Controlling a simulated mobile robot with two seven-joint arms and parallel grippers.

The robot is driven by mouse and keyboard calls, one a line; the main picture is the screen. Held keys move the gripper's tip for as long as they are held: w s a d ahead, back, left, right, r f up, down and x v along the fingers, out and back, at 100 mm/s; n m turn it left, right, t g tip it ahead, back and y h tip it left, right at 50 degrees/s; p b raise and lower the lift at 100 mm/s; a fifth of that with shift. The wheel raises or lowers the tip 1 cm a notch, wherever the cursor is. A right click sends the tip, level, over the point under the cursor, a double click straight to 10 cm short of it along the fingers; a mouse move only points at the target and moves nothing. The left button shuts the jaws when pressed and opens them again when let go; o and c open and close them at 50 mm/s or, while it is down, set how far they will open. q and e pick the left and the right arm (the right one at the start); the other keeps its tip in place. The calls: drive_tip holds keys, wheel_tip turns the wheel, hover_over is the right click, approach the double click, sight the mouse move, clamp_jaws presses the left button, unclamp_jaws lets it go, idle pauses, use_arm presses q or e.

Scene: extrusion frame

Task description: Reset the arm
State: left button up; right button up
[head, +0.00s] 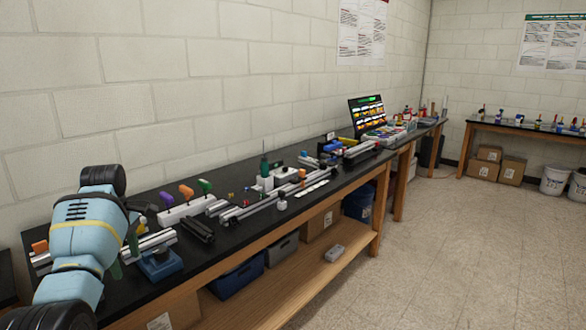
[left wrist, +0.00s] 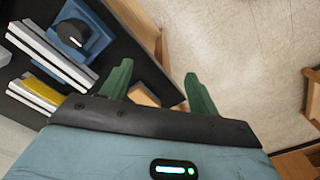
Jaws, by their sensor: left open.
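My left arm comes in from the left in the head view, over the near end of the black bench top. My left gripper (head: 124,256) is partly hidden behind my own arm; its green fingers show beside a silver extrusion bar (head: 150,243). In the left wrist view the left gripper (left wrist: 160,87) is open, its two green fingers well apart with nothing between them. Beyond the fingers are the bench edge and the pale floor. My right gripper is in neither view.
A blue block with a dark knob (head: 160,262) sits at the bench's front edge; it also shows in the left wrist view (left wrist: 88,30). Screwdrivers in a white rack (head: 185,212), extrusions and a screen (head: 368,115) stand farther along. The floor (head: 450,250) on the right is clear.

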use_arm(q)
wheel_tip(320, 180, down, 11)
drive_tip(key=m+y, duration=0.1)
drive_tip(key=m, duration=0.1)
drive_tip(key=s+d+f+m+t, duration=0.1)
drive_tip(key=s+f+m+t, duration=0.2)
drive_tip(key=f, duration=0.4)
drive_tip(key=s+d+f+m+y, duration=0.1)
drive_tip(key=s+d+f+m, duration=0.15)
drive_tip(key=s+f, duration=0.35)
drive_tip(key=s+f+m+t, duration=0.2)
drive_tip(key=f+m, duration=0.1)
drive_tip(key=f, duration=0.5)
drive_tip(key=s+d+f+m+t+h, duration=0.1)
drive_tip(key=s+d+f+m, duration=0.15)
drive_tip(key=s, duration=0.35)
drive_tip(key=s+d+f+m+t, duration=0.1)
drive_tip(key=s+d+f+m, duration=0.1)
drive_tip(key=s+d+f, duration=0.3)
drive_tip(key=s+d+r+m+t+h, duration=0.1)
drive_tip(key=s+d+r+m, duration=0.1)
drive_tip(key=s, duration=0.6)
drive_tip(key=s+d+r+m+t+h, duration=0.1)
drive_tip(key=s+d+r+m, duration=0.1)
drive_tip(key=s+d, duration=0.3)
drive_tip(key=s+r, duration=0.1)
drive_tip(key=s, duration=0.2)
drive_tip(key=shift+m+h, duration=0.4)
drive_tip(key=shift+s, duration=0.1)
